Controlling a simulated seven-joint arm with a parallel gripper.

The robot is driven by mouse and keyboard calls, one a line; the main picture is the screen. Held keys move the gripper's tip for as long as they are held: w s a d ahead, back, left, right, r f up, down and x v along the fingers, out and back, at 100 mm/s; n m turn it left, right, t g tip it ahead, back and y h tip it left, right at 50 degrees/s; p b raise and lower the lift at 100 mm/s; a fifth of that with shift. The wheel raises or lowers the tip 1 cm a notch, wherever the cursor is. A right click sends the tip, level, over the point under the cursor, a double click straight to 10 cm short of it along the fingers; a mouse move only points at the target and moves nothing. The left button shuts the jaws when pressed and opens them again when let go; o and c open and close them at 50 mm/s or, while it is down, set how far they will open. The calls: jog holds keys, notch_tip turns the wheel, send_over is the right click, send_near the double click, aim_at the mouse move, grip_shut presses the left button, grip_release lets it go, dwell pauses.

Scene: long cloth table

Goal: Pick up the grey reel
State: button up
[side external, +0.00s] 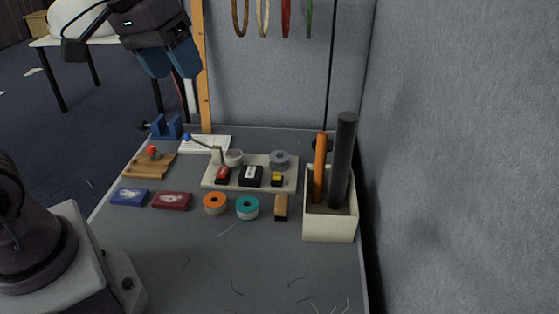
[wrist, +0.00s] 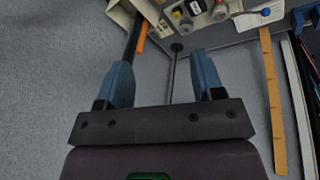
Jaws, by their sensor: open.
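The grey reel (side external: 280,158) lies flat near the back right of a cream tray (side external: 222,184) on the table in the side external view. In the wrist view the tray's things are small and partly cut off at the top edge. My gripper (side external: 172,72) is high at the upper left, above and well apart from the reel. Its two blue fingers are apart with nothing between them; they also show in the wrist view (wrist: 161,65).
Right of the tray stands a cream box (side external: 330,228) with a tall dark rod (side external: 345,145) and an orange rod (side external: 320,165). An orange reel (side external: 215,203) and a teal reel (side external: 247,208) lie in front. Several loops hang at the back. The table's front is mostly clear.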

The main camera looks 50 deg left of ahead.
jog(key=w+a+f+n+g+h, duration=0.1)
jog(key=w+a+f+n+h, duration=0.15)
jog(key=w, duration=0.35)
jog(key=w+a+f+n+g+h, duration=0.1)
jog(key=w+f+n, duration=0.15)
jog(key=w, duration=0.45)
jog(key=n+t+h, duration=0.1)
jog(key=n+h, duration=0.4)
jog(key=n, duration=0.4)
send_over(278, 156)
jog(key=s+a, duration=0.4)
jog(key=a, duration=0.1)
notch_tip(278, 156, down, 15)
jog(key=a+f+n+h, duration=0.1)
jog(key=a+f, duration=0.1)
jog(key=f, duration=0.1)
jog(key=a+f+n+t, duration=0.1)
jog(key=a+f+n, duration=0.1)
jog(key=f, duration=0.1)
jog(key=a+f+n+t+h, duration=0.1)
jog(key=f, duration=0.2)
jog(key=shift+a+f+n+h, duration=0.25)
jog(key=shift+a+n+h, duration=0.05)
jog(key=shift+a+h, duration=0.1)
jog(key=shift+t, duration=0.4)
jog(key=x, duration=1.2)
jog(key=shift+w+d+f, duration=0.1)
jog(key=shift+d+f, duration=0.15)
jog(key=shift+f, duration=0.2)
jog(key=c, duration=0.6)
